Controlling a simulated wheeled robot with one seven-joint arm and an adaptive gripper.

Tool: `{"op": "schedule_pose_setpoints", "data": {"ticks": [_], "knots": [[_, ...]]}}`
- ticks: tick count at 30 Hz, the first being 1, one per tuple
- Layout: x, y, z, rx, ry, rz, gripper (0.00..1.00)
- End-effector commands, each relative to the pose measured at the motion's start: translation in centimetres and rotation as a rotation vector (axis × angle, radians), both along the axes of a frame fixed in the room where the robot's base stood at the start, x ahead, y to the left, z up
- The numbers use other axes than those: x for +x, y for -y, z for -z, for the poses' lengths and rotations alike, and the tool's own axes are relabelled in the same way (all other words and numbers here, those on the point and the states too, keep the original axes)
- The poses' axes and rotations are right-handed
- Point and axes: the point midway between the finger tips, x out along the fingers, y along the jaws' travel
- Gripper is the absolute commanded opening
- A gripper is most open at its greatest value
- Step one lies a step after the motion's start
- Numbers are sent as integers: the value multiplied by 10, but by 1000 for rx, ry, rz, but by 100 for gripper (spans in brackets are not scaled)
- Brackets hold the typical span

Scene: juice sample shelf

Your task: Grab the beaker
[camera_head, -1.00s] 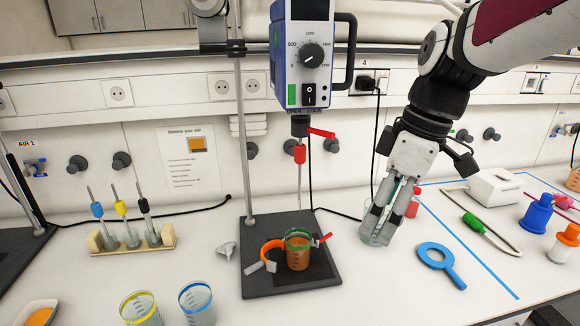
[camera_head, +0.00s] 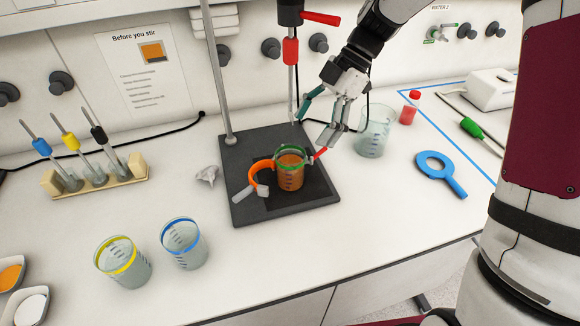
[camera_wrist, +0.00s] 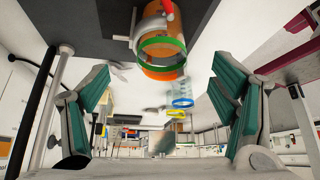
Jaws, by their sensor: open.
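A glass beaker with a green rim band and brown-orange liquid (camera_head: 290,172) stands upright on the dark stirrer base, with an orange ring-like clamp (camera_head: 262,171) beside it. My gripper (camera_head: 312,130) is open and empty, up and to the right of this beaker in the head view, its fingers apart from each other. In the wrist view the beaker (camera_wrist: 163,60) lies ahead between the open fingers, near the top. The fingers do not clearly touch it. A clear beaker (camera_head: 374,135) stands right of my gripper. Yellow-rimmed (camera_head: 122,262) and blue-rimmed (camera_head: 184,244) beakers stand at front left.
The stirrer's dark base (camera_head: 245,205) has an upright metal rod (camera_head: 217,80) at its back left. A red-handled stirrer part (camera_head: 290,50) hangs above. A blue magnifier-like ring (camera_head: 440,172) lies right. A pipette rack (camera_head: 95,178) stands left. The front middle table is clear.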

Motion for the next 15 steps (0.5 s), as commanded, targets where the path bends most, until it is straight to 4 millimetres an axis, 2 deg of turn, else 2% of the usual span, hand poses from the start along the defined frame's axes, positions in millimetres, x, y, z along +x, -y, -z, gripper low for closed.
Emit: {"op": "schedule_pose_setpoints", "data": {"ticks": [3, 10, 15], "knots": [[-5, -9, 14, 0, -2, -2, 79], [-8, -17, 26, -1, 0, -1, 79], [-17, -31, 43, -2, -4, -3, 79]]}}
